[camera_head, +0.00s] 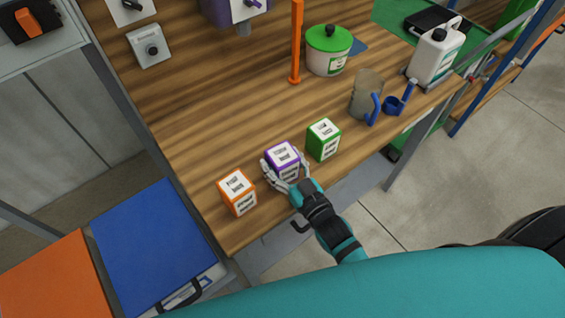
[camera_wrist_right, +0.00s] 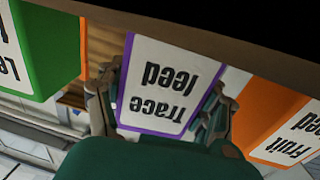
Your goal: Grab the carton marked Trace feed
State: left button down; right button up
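The carton marked Trace feed is the purple-edged one (camera_head: 283,155), standing on the wooden bench near its front edge, between an orange and a green carton. In the right wrist view its white label (camera_wrist_right: 162,85) reads upside down. My right gripper (camera_head: 282,171) is at this carton, with one finger along each side. In the right wrist view the fingers (camera_wrist_right: 162,105) lie close against both edges of the carton; whether they press on it cannot be told. The carton appears to rest on the bench. My left gripper is not in view.
The orange carton (camera_head: 237,193), marked Fruit in the wrist view, and the green carton (camera_head: 323,140) stand close on either side. A jug (camera_head: 366,95), a blue scoop (camera_head: 395,104), a green-lidded tub (camera_head: 327,52) and an orange post (camera_head: 296,45) stand farther back.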

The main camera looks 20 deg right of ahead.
jog(key=c, duration=0.9)
jog(key=shift+c, duration=0.5)
jog(key=shift+r, duration=0.1)
